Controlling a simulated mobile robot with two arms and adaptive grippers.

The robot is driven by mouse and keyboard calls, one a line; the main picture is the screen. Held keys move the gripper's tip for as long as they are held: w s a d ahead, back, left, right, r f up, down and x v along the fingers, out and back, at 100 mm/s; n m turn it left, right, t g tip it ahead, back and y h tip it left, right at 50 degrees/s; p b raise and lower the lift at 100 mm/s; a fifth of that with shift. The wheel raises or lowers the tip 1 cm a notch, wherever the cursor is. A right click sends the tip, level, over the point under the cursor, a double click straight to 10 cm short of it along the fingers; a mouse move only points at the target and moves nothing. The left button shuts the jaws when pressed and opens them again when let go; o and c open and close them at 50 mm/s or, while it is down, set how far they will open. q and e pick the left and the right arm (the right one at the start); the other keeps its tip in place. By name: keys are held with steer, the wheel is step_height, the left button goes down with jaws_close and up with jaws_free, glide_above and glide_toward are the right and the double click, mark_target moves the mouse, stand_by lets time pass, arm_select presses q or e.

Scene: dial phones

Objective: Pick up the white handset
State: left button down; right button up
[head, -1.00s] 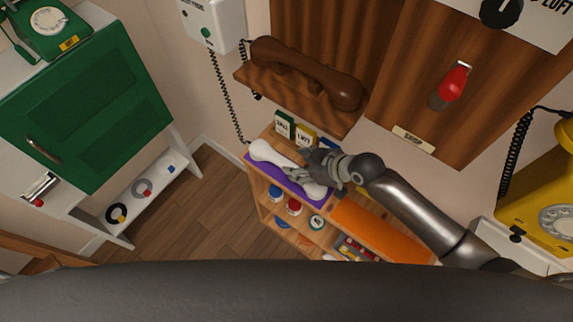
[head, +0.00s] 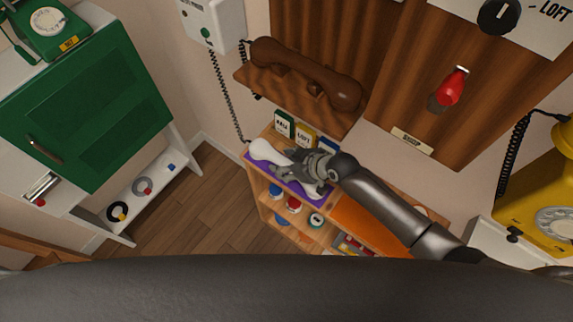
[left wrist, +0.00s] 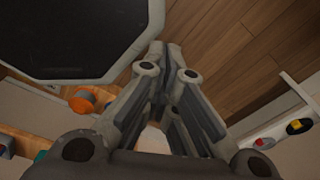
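The white handset (head: 264,151) lies on a purple mat (head: 257,165) on top of the wooden shelf unit in the head view. My right gripper (head: 280,174) is low over the handset's middle, reaching in from the right. I cannot tell whether its fingers touch the handset or how far apart they are. My left gripper (left wrist: 167,48) shows only in the left wrist view, its fingertips together, above the wooden floor. A pale patch shows between its finger bases; I cannot tell what it is.
Small labelled boxes (head: 304,134) stand behind the handset. A brown handset (head: 308,72) rests on a wooden ledge above. An orange mat (head: 368,222) lies right of the purple one. A green cabinet (head: 88,108) stands at left, with open floor between.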

steer(key=c, duration=0.9)
arm_select(q)
steer(key=shift+w, duration=0.8)
arm_select(e)
jaws_close()
steer(key=shift+w+r, duration=0.1)
